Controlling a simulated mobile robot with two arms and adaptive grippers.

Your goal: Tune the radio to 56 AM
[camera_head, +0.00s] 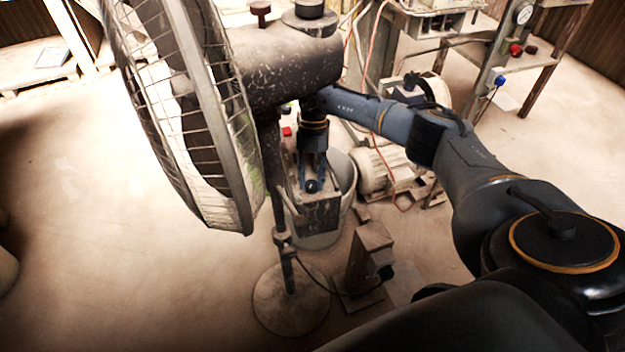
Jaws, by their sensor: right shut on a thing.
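The radio seems to be the small, worn grey box (321,216) in the middle of the view, beyond the fan's stand. A dark round knob (311,187) is on its top. My right gripper (312,178) points down at the box, with its fingers closed around the knob. No tuning scale or number can be read at this size. My left gripper is not in view.
A large dusty fan (240,160) stands close in the left half, its round base (291,300) on the floor. A motor (380,172) and a machine frame stand behind my right arm.

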